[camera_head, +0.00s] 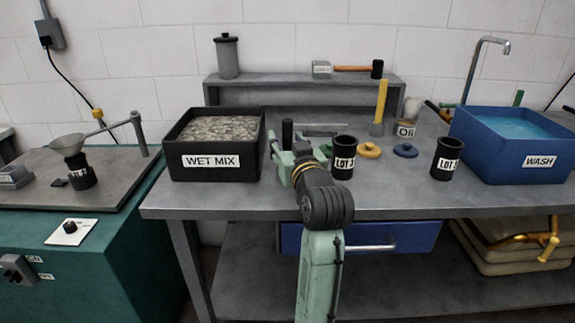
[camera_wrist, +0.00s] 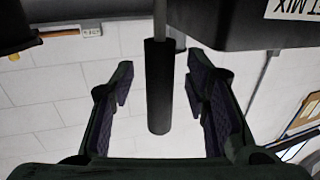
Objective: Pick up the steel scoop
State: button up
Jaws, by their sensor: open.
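The steel scoop shows in the wrist view as a black handle (camera_wrist: 158,90) with a grey metal shaft (camera_wrist: 160,18) running off the top edge. Its bowl is out of that view. In the head view an upright black handle (camera_head: 287,132), apparently the same one, stands at my gripper (camera_head: 283,152), right of the WET MIX bin. My gripper is open, with one finger on each side of the handle in the wrist view (camera_wrist: 150,92). Gaps show on both sides, so it does not grip the handle.
The WET MIX bin (camera_head: 171,161) stands close on the left. The blue WASH tub (camera_head: 491,160) is far right. A shelf (camera_head: 300,81) stands behind.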

grip_shut()
dwell(0.5)
jog(key=shift+r, duration=0.1)
